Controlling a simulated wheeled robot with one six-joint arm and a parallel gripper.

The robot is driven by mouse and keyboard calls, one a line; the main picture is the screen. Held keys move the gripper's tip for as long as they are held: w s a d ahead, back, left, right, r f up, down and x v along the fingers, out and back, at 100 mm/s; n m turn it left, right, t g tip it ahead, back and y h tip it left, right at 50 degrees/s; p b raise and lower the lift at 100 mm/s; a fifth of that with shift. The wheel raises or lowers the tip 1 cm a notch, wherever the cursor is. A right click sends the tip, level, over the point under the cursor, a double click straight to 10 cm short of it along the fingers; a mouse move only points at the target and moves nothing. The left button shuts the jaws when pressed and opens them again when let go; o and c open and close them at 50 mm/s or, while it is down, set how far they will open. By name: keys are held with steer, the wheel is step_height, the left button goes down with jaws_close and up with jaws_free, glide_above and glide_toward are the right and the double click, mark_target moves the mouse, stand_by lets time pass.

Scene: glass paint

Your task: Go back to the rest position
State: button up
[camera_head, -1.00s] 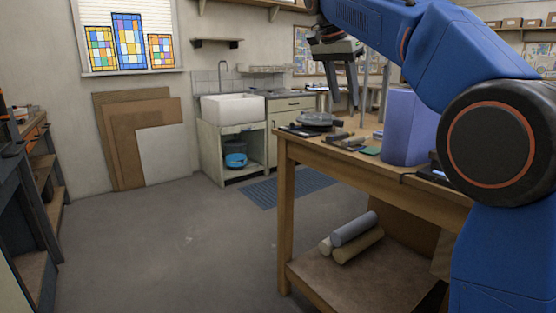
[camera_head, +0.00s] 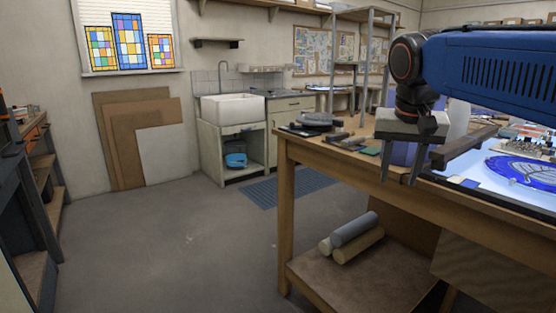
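My gripper (camera_head: 399,181) hangs with its fingers pointing down, in front of the near edge of the wooden workbench (camera_head: 345,173). The fingers stand apart, with nothing seen held between them. A blue-violet block (camera_head: 400,153) shows behind the gripper and is partly hidden by it. At the right, a lit panel with a blue rounded design (camera_head: 528,170) lies on the bench. My blue arm reaches in from the right edge, above the bench.
Dark tools (camera_head: 316,123) lie at the bench's left end. Rolls (camera_head: 355,230) rest on its lower shelf. A white sink (camera_head: 233,109) and a blue mat (camera_head: 288,187) are behind. A dark bar (camera_head: 464,146) shows right of the gripper. The floor at left is clear.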

steer(key=s+d+f+n, duration=0.1)
steer(key=s+f+n, duration=0.1)
steer(key=s+f, duration=0.7)
steer(key=s+d+f+n+t+y, duration=0.1)
steer(key=s+f+n, duration=0.1)
steer(key=s+f, duration=0.8)
step_height(320, 180, down, 5)
